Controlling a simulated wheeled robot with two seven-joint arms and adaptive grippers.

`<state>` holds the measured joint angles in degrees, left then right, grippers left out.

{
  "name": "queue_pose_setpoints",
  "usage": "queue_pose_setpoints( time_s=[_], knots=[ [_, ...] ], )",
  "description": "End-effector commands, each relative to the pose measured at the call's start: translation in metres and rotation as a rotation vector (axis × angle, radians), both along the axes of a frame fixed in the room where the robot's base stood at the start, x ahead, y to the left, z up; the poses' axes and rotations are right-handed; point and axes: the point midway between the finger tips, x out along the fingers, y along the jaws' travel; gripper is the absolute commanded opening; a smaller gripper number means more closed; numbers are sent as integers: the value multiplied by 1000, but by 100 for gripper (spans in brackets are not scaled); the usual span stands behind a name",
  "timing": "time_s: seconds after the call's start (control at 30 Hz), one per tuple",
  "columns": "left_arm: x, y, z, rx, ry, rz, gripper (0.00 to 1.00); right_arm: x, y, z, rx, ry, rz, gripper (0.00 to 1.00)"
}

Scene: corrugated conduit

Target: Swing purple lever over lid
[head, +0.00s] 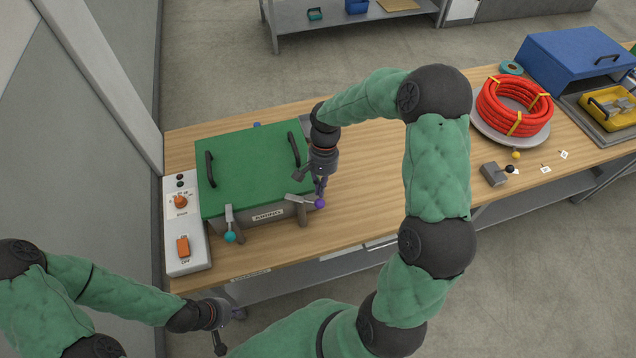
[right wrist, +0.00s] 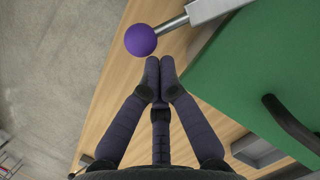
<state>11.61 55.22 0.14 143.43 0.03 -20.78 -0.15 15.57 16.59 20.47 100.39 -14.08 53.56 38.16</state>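The green lid (head: 250,168) lies flat on its grey box, with two black handles on top. The purple lever's grey arm (head: 301,200) is at the box's front right corner. Its purple knob (head: 320,204) sticks out to the right, beside the lid and not over it. My right gripper (head: 321,186) points down just behind the knob. In the right wrist view its fingertips (right wrist: 160,76) are together with nothing between them, close to the purple knob (right wrist: 140,40). Whether they touch it is unclear. My left gripper (head: 214,330) hangs in front of the table; its fingers are mostly hidden.
A teal-knobbed lever (head: 230,236) points forward at the box's front. A blue knob (head: 257,125) shows behind the lid. A switch panel (head: 184,222) stands left of the box. The wooden table (head: 370,190) is clear right of the box; a red conduit coil (head: 514,105) lies farther right.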

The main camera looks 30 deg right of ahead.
Motion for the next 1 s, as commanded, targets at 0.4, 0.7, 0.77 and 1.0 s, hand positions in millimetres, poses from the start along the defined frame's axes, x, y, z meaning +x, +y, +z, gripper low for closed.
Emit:
queue_pose_setpoints(
  time_s=[0.4,0.7,0.77,1.0],
  knots=[
    [0,0,6,0,0,0,0,-23,9,1,0,1,-397,0],
    [0,0,12,0,0,0,0,-35,21,1,0,1,-660,0],
    [0,0,14,0,0,0,0,-37,23,1,0,2,-704,0],
    [0,0,18,0,0,0,0,-41,30,1,0,1,-797,0]
  ],
)
